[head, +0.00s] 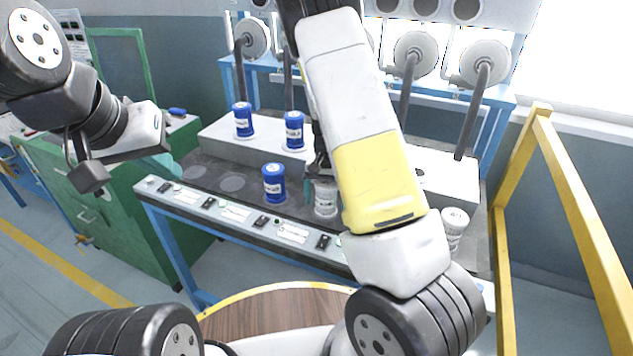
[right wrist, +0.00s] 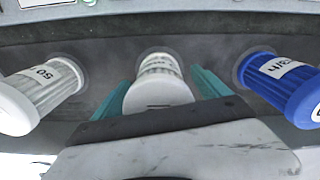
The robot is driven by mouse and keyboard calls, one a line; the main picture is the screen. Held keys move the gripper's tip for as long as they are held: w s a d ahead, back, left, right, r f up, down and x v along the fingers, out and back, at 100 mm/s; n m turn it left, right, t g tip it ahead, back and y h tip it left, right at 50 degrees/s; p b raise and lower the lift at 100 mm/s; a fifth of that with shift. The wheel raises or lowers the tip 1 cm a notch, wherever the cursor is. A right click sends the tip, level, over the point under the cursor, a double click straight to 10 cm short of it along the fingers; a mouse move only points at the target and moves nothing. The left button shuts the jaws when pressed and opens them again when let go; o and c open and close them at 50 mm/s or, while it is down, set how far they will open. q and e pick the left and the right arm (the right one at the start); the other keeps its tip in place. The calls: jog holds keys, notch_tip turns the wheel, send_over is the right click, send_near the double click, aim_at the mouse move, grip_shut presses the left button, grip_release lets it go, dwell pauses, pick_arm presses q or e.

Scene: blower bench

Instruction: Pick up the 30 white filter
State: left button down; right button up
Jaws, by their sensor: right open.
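A white filter (head: 325,200) stands on the bench, partly behind my right arm. In the right wrist view, the white filter (right wrist: 158,85) is between the two teal fingers of my right gripper (right wrist: 160,98), with visible gaps on both sides. Its label is not readable. My right gripper is open, low at this filter; in the head view it is mostly hidden by my arm. Another white filter (head: 453,226), to the right, seems to be the one marked "50" (right wrist: 48,90) in the right wrist view. My left gripper (head: 160,163) hangs at the left, away from the filters; its jaw opening is unclear.
A blue filter (head: 273,183) stands close left of the white one and also shows in the right wrist view (right wrist: 285,85). Two more blue filters (head: 243,120) (head: 294,131) stand on the raised ledge behind. A yellow frame (head: 502,220) stands at the right.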

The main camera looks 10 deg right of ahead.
jog(key=shift+f, duration=0.35)
jog(key=c, duration=1.7)
jog(key=shift+o, duration=0.2)
jog(key=shift+r, duration=0.1)
